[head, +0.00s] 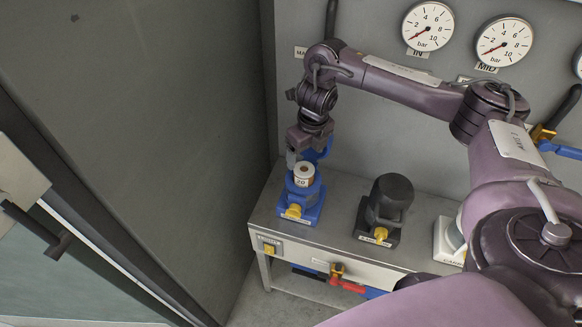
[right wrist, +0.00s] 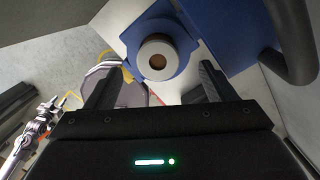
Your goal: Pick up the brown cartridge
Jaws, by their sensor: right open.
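The cartridge (head: 304,174) stands upright in the blue housing (head: 302,196) at the left end of the bench. It has a pale top with a dark central hole, a brown side and a "20" label. In the right wrist view the cartridge (right wrist: 158,58) shows as a pale ring around a brown centre, beyond the fingertips. My right gripper (head: 299,155) is just above the cartridge, beside the blue housing's raised part. In the wrist view its two fingers (right wrist: 157,86) are apart with nothing held between them. My left gripper is out of view.
A black housing (head: 388,207) stands to the right on the grey bench (head: 340,222), and a white one (head: 447,240) is partly hidden by my arm. Gauges (head: 428,27) line the back panel. A tall dark panel (head: 170,130) stands close on the left.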

